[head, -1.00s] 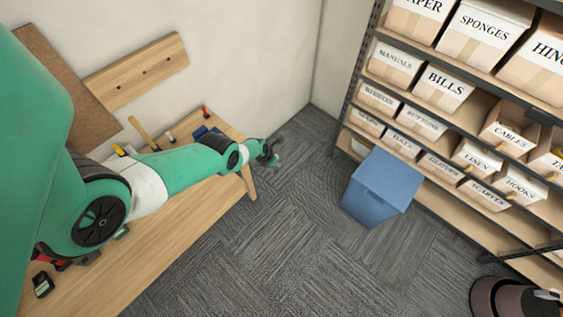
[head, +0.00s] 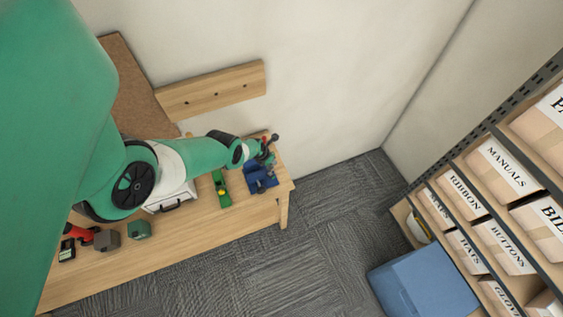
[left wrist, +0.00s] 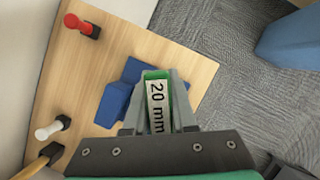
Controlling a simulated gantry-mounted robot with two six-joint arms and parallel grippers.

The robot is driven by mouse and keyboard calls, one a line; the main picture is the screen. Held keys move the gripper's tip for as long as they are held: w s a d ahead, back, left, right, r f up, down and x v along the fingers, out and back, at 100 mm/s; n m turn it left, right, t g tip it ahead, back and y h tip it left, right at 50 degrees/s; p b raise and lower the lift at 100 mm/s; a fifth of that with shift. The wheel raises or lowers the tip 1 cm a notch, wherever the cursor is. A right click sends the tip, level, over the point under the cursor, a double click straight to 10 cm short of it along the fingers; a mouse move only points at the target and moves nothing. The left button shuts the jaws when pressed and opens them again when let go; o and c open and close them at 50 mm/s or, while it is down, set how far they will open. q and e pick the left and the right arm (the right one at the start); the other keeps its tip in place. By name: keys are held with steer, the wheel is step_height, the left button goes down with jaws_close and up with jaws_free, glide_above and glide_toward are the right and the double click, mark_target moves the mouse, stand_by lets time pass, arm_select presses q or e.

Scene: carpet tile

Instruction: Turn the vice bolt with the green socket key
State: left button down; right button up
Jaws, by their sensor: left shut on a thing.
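The green socket key (left wrist: 157,88), with a white "20 mm" label, is between the fingers of my left gripper (left wrist: 160,98) in the left wrist view. My left gripper (head: 267,156) is shut on it. In the head view this gripper is at the far end of the bench, beside or above the blue vice (head: 257,184). The blue vice (left wrist: 118,98) shows partly behind the key and fingers in the left wrist view. The vice bolt is hidden, and I cannot tell whether the key touches it. My right gripper is out of view.
The wooden bench (head: 190,238) stands by the wall. A green tool (head: 221,190), a drill (head: 80,234) and small boxes lie along it. Red-handled (left wrist: 82,26) and white-handled (left wrist: 52,129) tools stand near the vice. A blue bin (head: 425,283) stands on the carpet by the shelves.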

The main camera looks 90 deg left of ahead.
arm_select(q)
steer(key=shift+s+r, duration=0.15)
steer(key=shift+s, duration=0.1)
